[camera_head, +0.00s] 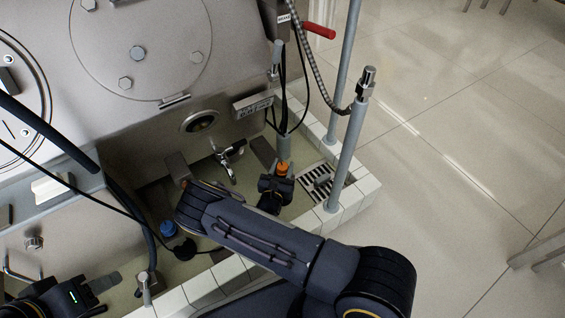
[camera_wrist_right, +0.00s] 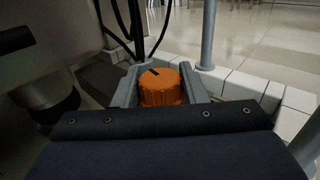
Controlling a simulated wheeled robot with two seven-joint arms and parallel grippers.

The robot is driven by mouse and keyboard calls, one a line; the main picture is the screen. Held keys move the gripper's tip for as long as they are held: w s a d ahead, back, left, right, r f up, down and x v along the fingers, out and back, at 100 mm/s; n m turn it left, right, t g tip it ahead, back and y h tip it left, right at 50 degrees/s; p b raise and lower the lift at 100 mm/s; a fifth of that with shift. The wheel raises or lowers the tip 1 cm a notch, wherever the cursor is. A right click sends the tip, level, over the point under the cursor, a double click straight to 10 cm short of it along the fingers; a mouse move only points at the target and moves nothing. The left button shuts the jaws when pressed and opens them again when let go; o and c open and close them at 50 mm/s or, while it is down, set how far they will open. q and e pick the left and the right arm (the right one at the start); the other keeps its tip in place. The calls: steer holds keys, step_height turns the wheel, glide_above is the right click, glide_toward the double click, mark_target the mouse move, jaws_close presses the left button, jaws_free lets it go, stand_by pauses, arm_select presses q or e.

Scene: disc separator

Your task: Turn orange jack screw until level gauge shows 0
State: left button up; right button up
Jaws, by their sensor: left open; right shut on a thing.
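The orange jack screw (camera_wrist_right: 160,90) is a ribbed cap with a dark mark on top. In the right wrist view it sits between the two grey fingers of my right gripper (camera_wrist_right: 161,92), which is shut on it. In the head view only a small part of the orange screw (camera_head: 283,168) shows above my right gripper (camera_head: 279,183). My left gripper (camera_head: 104,283) is open at the lower left, away from the screw. A round dark-centred glass (camera_head: 201,122) is set in the machine wall; I cannot tell if it is the level gauge, and no reading is legible.
The machine body (camera_head: 110,130) fills the left. A white-tiled curb (camera_head: 350,203), a metal post (camera_head: 350,150) and a floor drain (camera_head: 318,181) stand close to my right gripper. Open tiled floor lies right.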

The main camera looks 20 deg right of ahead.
mark_target(282, 173)
steer(key=shift+n+t+y+p, duration=1.1)
steer(key=shift+n+y+p, duration=0.2)
steer(key=shift+y, duration=0.4)
steer(key=o, duration=1)
steer(key=shift+c, duration=0.2)
steer(key=shift+s+a, duration=0.15)
steer(key=shift+s, duration=0.2)
steer(key=p+v, duration=0.2)
steer(key=v, duration=0.4)
steer(key=shift+s, duration=0.2)
steer(key=shift+s+a, duration=0.2)
steer(key=shift+s, duration=0.2)
steer(key=shift+f, duration=0.1)
